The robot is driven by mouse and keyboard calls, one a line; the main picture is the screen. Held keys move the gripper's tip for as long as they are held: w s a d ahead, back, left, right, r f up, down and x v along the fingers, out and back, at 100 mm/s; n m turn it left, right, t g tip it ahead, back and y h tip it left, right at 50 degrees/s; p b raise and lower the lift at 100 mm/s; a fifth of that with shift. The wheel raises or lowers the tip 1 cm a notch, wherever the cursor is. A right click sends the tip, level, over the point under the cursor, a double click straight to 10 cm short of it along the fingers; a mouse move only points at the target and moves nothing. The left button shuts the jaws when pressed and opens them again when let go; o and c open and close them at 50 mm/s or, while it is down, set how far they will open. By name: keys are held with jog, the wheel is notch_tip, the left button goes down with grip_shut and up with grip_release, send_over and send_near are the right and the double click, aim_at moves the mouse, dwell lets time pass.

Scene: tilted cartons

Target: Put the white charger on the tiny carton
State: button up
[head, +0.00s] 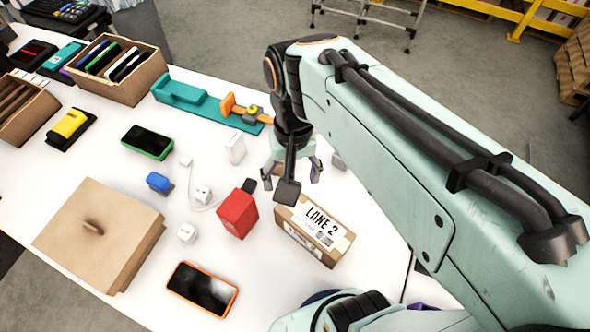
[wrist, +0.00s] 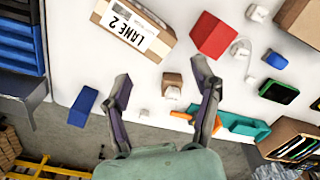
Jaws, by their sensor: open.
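A similar white cube (head: 187,233) sits nearer the large carton. Which one the task means I cannot tell. My gripper (head: 291,176) is open above the table, behind the LANE 2 carton. In the wrist view, a tiny brown-topped box (wrist: 172,79), likely the tiny carton, shows between the spread fingers, with a small whitish piece at its lower edge. In the head view my gripper mostly hides that spot.
The LANE 2 carton (head: 315,228) and red box (head: 238,213) stand near my gripper. A white box (head: 236,148), teal holder (head: 180,92) and green-edged phone (head: 148,142) lie farther off. A large carton (head: 98,228) and orange-edged phone (head: 202,289) lie at front left.

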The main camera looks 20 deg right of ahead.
jog(key=s+a+f+n, duration=0.1)
jog(key=s+n, duration=0.2)
jog(key=s, duration=0.6)
jog(key=shift+s+a+f, duration=0.15)
jog(key=shift+s+f, duration=0.05)
jog(key=shift+f, duration=0.05)
